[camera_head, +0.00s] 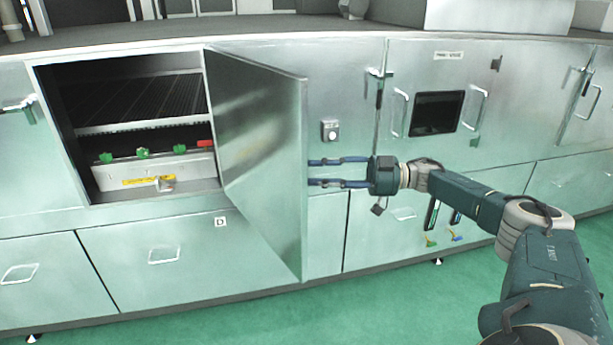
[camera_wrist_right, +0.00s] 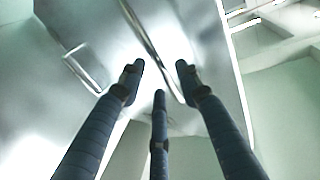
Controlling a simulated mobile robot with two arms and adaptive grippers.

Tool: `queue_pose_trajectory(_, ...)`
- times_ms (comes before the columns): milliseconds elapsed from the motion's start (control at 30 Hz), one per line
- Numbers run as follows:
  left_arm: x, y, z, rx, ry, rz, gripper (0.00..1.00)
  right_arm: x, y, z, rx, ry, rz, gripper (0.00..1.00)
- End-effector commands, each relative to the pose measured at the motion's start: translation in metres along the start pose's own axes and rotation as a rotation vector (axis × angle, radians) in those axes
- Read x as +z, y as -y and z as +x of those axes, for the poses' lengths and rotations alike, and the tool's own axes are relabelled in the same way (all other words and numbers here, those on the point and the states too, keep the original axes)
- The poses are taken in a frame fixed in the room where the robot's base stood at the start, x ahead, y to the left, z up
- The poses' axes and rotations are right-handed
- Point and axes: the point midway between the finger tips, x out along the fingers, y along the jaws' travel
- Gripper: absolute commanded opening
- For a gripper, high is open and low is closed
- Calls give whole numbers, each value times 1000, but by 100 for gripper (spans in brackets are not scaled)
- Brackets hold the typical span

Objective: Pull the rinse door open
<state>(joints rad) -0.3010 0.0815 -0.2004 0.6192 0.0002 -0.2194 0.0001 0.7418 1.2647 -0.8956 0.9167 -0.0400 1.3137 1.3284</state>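A metal door (camera_head: 250,140) stands swung out from the left opening, its inner face towards me; its outer face is hidden in the head view. My right gripper (camera_head: 309,173) is right of this door's free edge, its blue fingers apart. The fingertips meet the edge of the door in the picture; the door may hide their ends. In the right wrist view the fingers (camera_wrist_right: 160,78) are spread, and a thin metal bar (camera_wrist_right: 148,38) runs between them. I cannot tell whether they touch it. A loop handle (camera_wrist_right: 82,68) shows left of them. My left gripper is not in view.
The open compartment holds a rack (camera_head: 150,127) and a tray (camera_head: 155,173) with green knobs. A closed door with a dark window (camera_head: 437,113) is at right; its label is unreadable. Drawers (camera_head: 160,260) line the bottom. The green floor (camera_head: 350,310) in front is clear.

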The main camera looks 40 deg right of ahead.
Motion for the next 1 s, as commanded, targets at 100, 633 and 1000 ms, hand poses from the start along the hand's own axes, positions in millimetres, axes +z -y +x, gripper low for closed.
queue_pose_trajectory(100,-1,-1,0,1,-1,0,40,1,-1,-29,5,4,1,34)
queue_pose_trajectory(633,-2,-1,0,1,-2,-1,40,1,0,-84,0,1,1,34)
queue_pose_trajectory(1000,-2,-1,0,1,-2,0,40,1,0,-83,0,1,0,34)
